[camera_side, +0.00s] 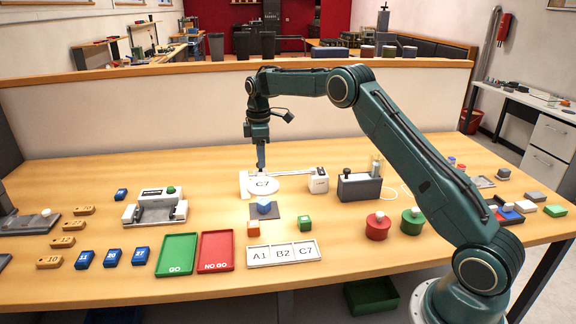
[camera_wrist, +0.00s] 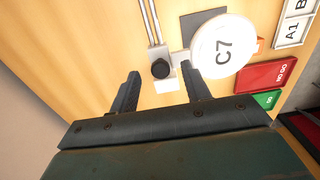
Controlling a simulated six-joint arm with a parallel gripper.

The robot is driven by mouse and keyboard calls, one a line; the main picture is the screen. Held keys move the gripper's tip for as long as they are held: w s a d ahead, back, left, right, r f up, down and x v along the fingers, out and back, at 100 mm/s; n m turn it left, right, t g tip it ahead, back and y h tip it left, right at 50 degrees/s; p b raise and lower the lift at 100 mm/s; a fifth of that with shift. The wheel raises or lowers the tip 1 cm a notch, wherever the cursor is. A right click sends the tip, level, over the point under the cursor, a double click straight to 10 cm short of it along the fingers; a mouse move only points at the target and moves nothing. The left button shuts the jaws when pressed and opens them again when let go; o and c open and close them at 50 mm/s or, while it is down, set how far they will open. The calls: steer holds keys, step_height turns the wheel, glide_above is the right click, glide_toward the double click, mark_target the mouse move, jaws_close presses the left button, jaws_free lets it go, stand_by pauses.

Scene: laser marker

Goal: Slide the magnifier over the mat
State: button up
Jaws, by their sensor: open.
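In the wrist view the magnifier (camera_wrist: 222,46) joins a small white carriage with a black knob (camera_wrist: 160,69) on a pair of thin rails. The dark grey mat (camera_side: 256,214) lies in front of the magnifier with a blue block (camera_side: 264,207) on it; part of the mat (camera_wrist: 198,24) shows in the wrist view. My gripper (camera_side: 261,166) points down just behind the disc. Its open fingers (camera_wrist: 159,76) appear on either side of the knob, with nothing held.
A white end block (camera_side: 318,180) stands at the rail's right end. A grey box (camera_side: 359,187) stands right.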

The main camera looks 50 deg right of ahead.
steer(key=shift+r, duration=1.7)
steer(key=shift+r, duration=0.15)
steer(key=shift+s+a+r, duration=0.1)
steer(key=shift+a+r, duration=0.05)
steer(key=shift+r, duration=0.1)
steer(key=s+a+r+m+t, duration=0.1)
steer(key=s+a+r+m, duration=0.1)
steer(key=s+a+r, duration=0.5)
steer(key=s+a+r+m+t, duration=0.2)
steer(key=s+a+r, duration=0.1)
steer(key=s+r, duration=0.7)
steer(key=s+a+f+m+t, duration=0.1)
steer(key=s+f, duration=0.1)
steer(key=s, duration=0.6)
steer(key=s+a+f+m, duration=0.2)
steer(key=s, duration=0.6)
steer(key=s+a+f+m+t, duration=0.1)
steer(key=s+a+f+m, duration=0.1)
steer(key=s, duration=0.6)
steer(key=shift+s+f+t, duration=0.25)
steer(key=shift+f+t, duration=0.05)
steer(key=shift+f, duration=0.3)
